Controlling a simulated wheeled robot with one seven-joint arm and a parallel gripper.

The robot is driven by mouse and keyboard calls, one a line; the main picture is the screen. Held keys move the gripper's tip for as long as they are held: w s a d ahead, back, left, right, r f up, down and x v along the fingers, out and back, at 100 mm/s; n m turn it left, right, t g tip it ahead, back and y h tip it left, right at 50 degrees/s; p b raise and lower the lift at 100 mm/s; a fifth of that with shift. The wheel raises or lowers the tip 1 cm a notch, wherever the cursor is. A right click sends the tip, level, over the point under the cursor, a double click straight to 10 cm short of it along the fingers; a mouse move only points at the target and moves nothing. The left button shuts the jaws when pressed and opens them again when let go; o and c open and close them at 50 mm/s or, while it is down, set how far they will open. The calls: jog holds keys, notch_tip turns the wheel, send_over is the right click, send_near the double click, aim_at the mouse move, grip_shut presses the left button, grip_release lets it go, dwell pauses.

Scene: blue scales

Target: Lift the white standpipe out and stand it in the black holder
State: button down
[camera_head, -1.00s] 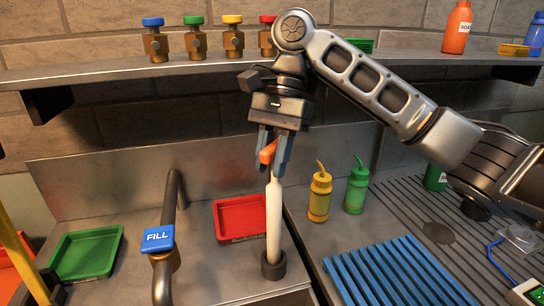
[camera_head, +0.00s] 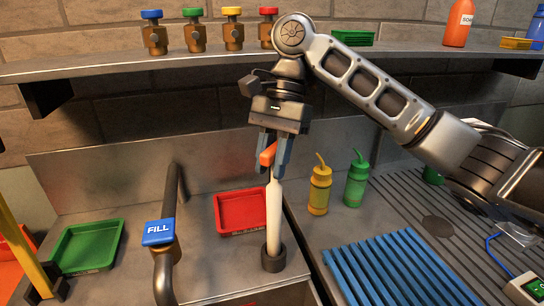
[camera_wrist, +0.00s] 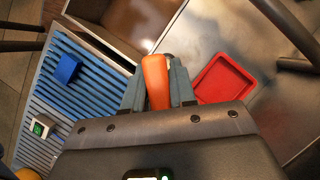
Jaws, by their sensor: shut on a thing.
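The white standpipe (camera_head: 273,215) is upright, with an orange top grip (camera_head: 268,154). Its lower end is inside the ring of the black holder (camera_head: 272,264) on the counter and is hidden there; I cannot tell how deep it sits. My gripper (camera_head: 272,155) is above the holder, pointing down, its blue-grey fingers shut on the orange grip.
A red tray (camera_head: 239,231) lies just left behind the holder. The FILL tap (camera_head: 158,232) stands to the left, with a green tray (camera_head: 67,250) beyond. Yellow (camera_head: 319,190) and green (camera_head: 356,183) bottles stand right, behind a blue rack (camera_head: 392,268). A shelf (camera_head: 130,70) runs behind.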

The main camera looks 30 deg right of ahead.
jog(key=shift+f, duration=0.75)
jog(key=c, duration=0.8)
grip_release()
jog(key=shift+c, duration=0.2)
jog(key=shift+v, duration=3.85)
jog(key=shift+s, duration=0.1)
